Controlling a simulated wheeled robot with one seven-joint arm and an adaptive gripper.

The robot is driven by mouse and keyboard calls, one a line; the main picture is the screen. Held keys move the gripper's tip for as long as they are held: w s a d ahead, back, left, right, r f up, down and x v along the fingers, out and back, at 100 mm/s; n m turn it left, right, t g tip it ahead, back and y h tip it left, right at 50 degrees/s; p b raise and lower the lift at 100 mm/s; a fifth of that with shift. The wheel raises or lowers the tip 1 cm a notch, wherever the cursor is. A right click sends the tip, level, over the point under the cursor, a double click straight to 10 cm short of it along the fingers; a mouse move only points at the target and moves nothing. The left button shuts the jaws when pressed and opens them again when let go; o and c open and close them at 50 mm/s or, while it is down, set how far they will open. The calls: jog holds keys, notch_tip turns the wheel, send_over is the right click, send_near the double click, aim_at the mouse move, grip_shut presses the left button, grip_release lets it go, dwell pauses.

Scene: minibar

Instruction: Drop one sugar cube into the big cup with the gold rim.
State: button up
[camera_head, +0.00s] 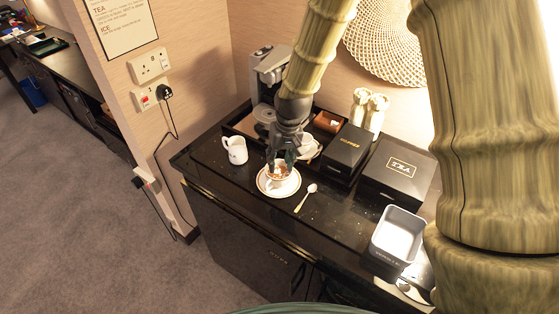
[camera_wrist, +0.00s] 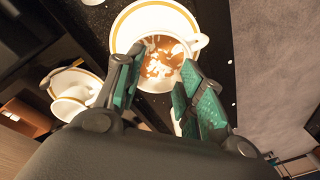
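The big cup with the gold rim (camera_wrist: 197,41) stands upright on its gold-ringed saucer (camera_wrist: 128,30) and holds brown liquid with white patches or pieces; I cannot tell which they are. In the head view the cup (camera_head: 279,178) and saucer (camera_head: 266,188) are near the counter's front edge. My gripper (camera_head: 279,164) is right above the cup, pointing down and partly covering it. In the wrist view its green-padded fingers (camera_wrist: 162,68) are apart over the cup, with no cube visible between them. A grey open tin (camera_head: 398,236) at the right has a white inside; no separate cubes can be made out.
A spoon (camera_head: 305,197) lies right of the saucer, and a white jug (camera_head: 235,149) stands left. Another white cup (camera_wrist: 72,104) on a saucer is nearby. The coffee machine (camera_head: 268,75), black coffee box (camera_head: 349,146) and tea box (camera_head: 398,172) stand behind.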

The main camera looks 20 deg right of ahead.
notch_tip(320, 180, up, 12)
jog(key=s+d, duration=0.1)
dwell(0.6)
